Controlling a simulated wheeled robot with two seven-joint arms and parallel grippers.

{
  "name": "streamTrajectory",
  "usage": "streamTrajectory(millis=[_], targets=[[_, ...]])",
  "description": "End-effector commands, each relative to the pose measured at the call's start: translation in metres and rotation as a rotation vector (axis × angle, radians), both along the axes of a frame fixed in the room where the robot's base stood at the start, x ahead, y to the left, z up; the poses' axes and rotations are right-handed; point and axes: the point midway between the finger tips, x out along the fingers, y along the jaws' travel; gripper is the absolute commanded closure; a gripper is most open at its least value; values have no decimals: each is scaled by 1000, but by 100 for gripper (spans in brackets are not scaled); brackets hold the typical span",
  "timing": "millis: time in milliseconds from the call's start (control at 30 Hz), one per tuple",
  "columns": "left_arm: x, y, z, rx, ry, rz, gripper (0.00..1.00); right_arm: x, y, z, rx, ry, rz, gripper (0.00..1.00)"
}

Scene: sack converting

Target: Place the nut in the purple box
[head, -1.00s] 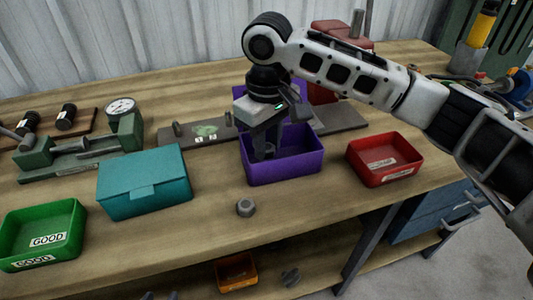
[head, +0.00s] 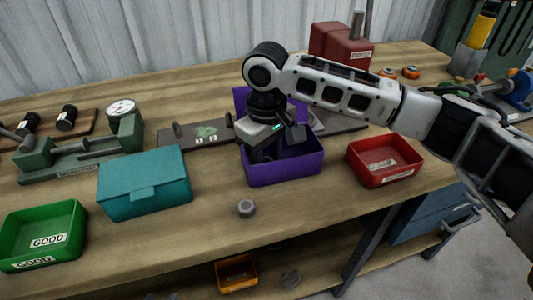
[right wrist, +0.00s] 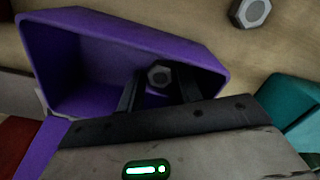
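The purple box (head: 284,170) stands mid-table. My right gripper (right wrist: 160,76) reaches down into it, and the box wall hides its fingertips in the head view. In the right wrist view a dark hexagonal nut (right wrist: 160,74) with a hole sits between the two fingertips, inside the purple box (right wrist: 180,49). The fingers are close on both sides of it, but I cannot tell whether they press on it. A second nut (head: 246,208) lies on the table in front of the box, also in the right wrist view (right wrist: 251,12). My left gripper is not in view.
A closed teal box (head: 145,185) is left of the purple box and a red bin (head: 384,174) is right. A green bin (head: 40,235) is at front left. A metal plate (head: 190,134) lies behind. The front table strip is clear around the loose nut.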

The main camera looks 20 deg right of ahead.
Motion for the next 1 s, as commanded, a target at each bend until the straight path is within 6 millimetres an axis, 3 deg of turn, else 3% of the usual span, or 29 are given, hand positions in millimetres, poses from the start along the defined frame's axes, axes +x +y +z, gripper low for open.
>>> streamTrajectory(millis=[167, 700, 1000], targets=[[0, 0, -4, -2, 1, 0, 64, 0, 0, 2, 0, -2, 0, 64], [0, 0, 5, 2, -3, -1, 64, 0, 1, 104, 1, -3, 0, 64], [-1, 0, 1, 7, 5, -1, 64, 0, 1, 124, 0, 1, 0, 64]])
